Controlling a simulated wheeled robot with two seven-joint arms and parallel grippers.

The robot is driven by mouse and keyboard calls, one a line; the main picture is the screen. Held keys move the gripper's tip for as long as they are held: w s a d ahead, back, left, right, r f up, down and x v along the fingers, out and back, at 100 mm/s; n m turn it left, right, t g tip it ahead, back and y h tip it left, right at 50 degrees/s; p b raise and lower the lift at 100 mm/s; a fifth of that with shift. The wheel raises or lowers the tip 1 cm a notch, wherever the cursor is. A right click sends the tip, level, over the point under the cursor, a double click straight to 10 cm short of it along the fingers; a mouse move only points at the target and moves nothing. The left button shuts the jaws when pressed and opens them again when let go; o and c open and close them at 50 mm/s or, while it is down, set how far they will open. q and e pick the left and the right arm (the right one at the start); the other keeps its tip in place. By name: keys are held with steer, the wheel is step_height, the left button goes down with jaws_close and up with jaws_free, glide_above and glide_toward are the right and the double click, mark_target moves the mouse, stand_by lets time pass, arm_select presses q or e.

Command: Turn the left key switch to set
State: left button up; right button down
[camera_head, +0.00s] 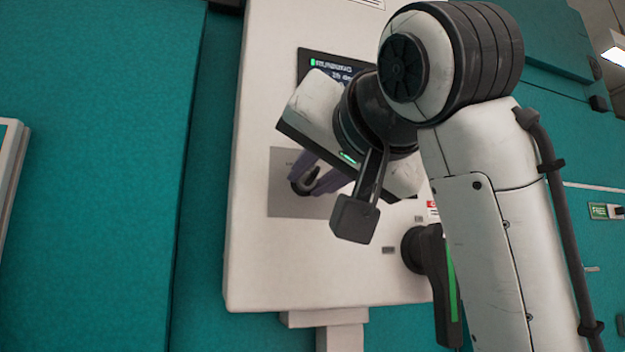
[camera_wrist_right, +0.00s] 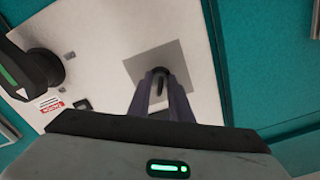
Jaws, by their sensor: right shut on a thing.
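The left key switch (camera_head: 304,182) is a dark round knob on a grey square plate (camera_head: 285,205) on the pale control panel (camera_head: 270,260). My right gripper (camera_head: 312,176) reaches it from the right, its purple-grey fingers closed around the switch's handle. In the right wrist view the switch (camera_wrist_right: 159,84) sits between the fingertips of my right gripper (camera_wrist_right: 160,92), its dark handle pointing roughly along the fingers. The plate (camera_wrist_right: 185,62) shows around it there. Any labels by the switch are too small or hidden to read. My left gripper is not in view.
A dark screen (camera_head: 315,62) is above the switch, partly behind my right arm. A large black handle with a green stripe (camera_head: 440,280) is at the panel's lower right; it also shows in the wrist view (camera_wrist_right: 35,72). Teal walls (camera_head: 90,150) surround the panel.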

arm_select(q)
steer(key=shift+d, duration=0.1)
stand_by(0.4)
arm_select(e)
steer(key=c, duration=1.9)
jaws_free()
steer(key=shift+c, duration=0.2)
steer(key=shift+s, duration=0.1)
